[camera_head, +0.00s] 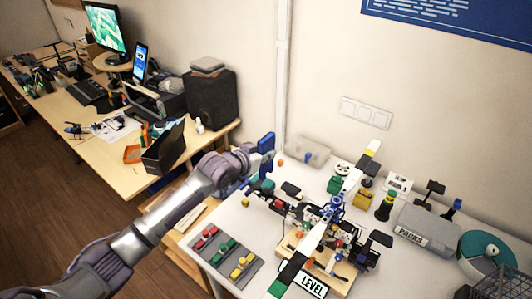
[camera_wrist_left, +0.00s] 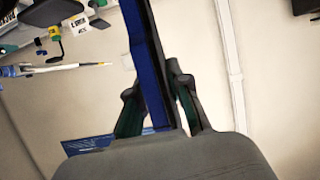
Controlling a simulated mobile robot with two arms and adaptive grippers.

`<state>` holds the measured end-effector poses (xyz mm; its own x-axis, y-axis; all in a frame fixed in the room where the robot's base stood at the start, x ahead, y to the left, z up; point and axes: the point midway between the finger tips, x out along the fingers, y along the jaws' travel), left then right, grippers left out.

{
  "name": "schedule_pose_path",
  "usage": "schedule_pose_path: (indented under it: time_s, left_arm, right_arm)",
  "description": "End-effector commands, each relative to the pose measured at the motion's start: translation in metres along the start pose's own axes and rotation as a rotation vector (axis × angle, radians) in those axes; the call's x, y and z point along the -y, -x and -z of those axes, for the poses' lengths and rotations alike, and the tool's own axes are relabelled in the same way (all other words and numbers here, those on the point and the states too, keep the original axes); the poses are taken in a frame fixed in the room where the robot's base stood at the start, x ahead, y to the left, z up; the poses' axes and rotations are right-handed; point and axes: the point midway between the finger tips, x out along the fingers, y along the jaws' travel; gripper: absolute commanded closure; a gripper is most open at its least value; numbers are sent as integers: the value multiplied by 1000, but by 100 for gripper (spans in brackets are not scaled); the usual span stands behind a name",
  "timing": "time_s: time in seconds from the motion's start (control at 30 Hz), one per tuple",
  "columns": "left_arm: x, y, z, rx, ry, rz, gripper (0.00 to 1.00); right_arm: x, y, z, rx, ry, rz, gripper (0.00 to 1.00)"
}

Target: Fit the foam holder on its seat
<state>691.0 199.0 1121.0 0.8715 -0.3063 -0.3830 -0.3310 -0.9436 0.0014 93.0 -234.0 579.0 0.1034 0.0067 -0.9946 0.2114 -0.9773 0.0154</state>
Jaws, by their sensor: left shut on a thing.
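My left gripper (camera_head: 266,163) is at the back left edge of the white table, near the wall. It is shut on a long blue piece (camera_head: 266,142), which may be the foam holder. In the left wrist view the blue piece (camera_wrist_left: 148,60) runs between the two dark green finger pads (camera_wrist_left: 158,112). The drone-like assembly (camera_head: 335,215) on the table lies right of the gripper and apart from it. I cannot tell which spot is the seat. My right gripper is not in view.
The white table (camera_head: 232,275) carries a grey tray (camera_head: 222,263) with red, green and yellow parts, a "LEVEL" plate (camera_head: 310,284), a grey "PACKS" case (camera_head: 428,228) and a teal round container (camera_head: 488,250). A wooden desk (camera_head: 95,150) stands at left.

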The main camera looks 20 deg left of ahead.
Motion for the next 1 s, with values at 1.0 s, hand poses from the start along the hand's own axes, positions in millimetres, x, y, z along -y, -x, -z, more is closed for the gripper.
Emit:
schedule_pose_path:
  time_s: [1.0]
  left_arm:
    - [0,-22,-56,-1,1,3,100]
  right_arm:
    - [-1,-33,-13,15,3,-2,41]
